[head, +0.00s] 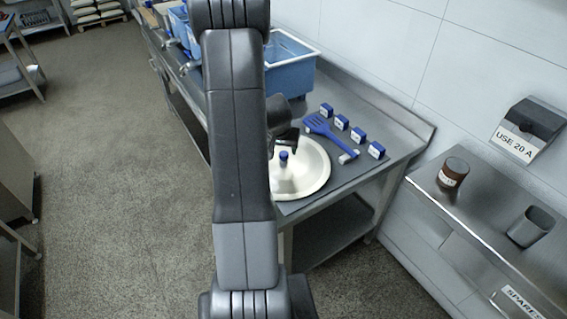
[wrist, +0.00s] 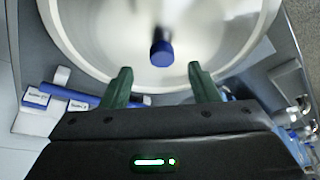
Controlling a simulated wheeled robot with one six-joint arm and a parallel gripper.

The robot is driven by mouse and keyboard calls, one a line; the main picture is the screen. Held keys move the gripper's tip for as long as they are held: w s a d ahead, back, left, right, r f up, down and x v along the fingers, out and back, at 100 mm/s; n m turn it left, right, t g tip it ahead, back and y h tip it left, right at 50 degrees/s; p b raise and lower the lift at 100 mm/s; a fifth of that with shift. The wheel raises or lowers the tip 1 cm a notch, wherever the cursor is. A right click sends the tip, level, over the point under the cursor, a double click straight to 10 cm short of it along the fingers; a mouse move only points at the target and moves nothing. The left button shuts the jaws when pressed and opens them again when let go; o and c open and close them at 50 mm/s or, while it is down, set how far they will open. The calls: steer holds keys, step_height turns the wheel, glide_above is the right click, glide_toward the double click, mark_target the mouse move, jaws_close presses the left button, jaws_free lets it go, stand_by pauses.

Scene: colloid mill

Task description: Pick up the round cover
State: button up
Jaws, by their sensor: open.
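The round cover (head: 313,178) is a pale, shallow metal disc with a blue knob (head: 283,156) standing at its middle. It lies on the dark mat at the near end of the steel table, partly hidden by my arm in the head view. In the wrist view the cover (wrist: 95,40) fills the upper part, with its blue knob (wrist: 161,53) just beyond the fingertips. My gripper (wrist: 160,80) is open and empty, its two green fingers apart over the cover's edge area. The knob is roughly in line with the gap between them, not between the fingers.
A blue spatula (head: 330,134) and several small blue-and-white blocks (head: 377,150) lie beside the cover. A blue basin (head: 291,72) stands farther back. A side shelf at right holds a brown jar (head: 453,172) and a grey cup (head: 531,226). The floor at left is clear.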

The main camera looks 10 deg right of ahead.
mark_target(284, 154)
steer(key=x, duration=0.5)
steer(key=shift+w+a+r, duration=0.1)
steer(key=shift+c, duration=0.2)
steer(key=shift+r, duration=0.1)
jaws_close()
